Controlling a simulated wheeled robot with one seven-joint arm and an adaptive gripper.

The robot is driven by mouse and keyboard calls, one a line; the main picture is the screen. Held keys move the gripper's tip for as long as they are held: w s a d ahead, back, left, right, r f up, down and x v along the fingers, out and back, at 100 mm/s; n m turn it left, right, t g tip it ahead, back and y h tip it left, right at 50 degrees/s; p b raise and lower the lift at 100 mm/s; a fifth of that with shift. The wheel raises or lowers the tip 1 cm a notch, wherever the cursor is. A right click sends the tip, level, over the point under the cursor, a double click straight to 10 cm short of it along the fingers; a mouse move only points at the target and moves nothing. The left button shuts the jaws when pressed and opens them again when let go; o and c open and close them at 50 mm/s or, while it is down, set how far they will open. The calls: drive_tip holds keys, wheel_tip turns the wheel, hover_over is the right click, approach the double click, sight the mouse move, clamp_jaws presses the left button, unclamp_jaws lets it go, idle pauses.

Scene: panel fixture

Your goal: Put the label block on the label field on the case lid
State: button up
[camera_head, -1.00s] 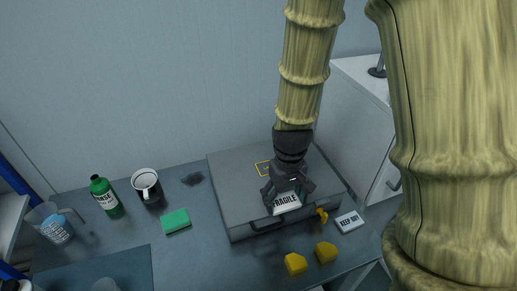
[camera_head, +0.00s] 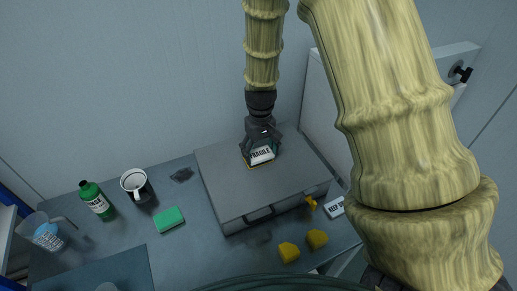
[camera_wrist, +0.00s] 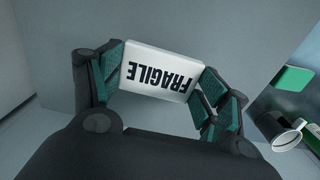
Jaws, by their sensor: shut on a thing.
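The white label block (camera_head: 262,155), marked FRAGILE, is between the fingers of my gripper (camera_head: 260,150). In the wrist view the block (camera_wrist: 160,72) sits between both finger pads of my gripper (camera_wrist: 160,85), its text upside down. The grey case (camera_head: 230,195) lies closed on the table, its handle facing the front. The block is over the back part of the lid. A bit of the yellow-outlined label field (camera_head: 250,167) shows at the block's lower left; the rest is hidden behind block and gripper. I cannot tell whether the block touches the lid.
A second white block marked KEEP (camera_head: 335,207) lies right of the case. A green sponge (camera_head: 169,220), mug (camera_head: 135,185), green bottle (camera_head: 95,199) and clear jug (camera_head: 42,232) stand left. The front lid is clear.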

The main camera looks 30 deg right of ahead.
sight(258, 153)
drive_tip(key=w, duration=0.2)
drive_tip(key=shift+w+d+f+p, duration=0.2)
drive_tip(key=shift+w+d+p, duration=0.1)
drive_tip(key=shift+w+d, duration=0.05)
drive_tip(key=shift+s+f, duration=0.15)
drive_tip(key=shift+f+p, duration=0.9)
drive_tip(key=shift+f, duration=0.65)
drive_tip(key=shift+f, duration=0.2)
drive_tip(key=o, duration=0.8)
drive_tip(key=shift+c, duration=0.2)
drive_tip(key=shift+r+b, duration=2.05)
drive_tip(key=shift+r, duration=4.15)
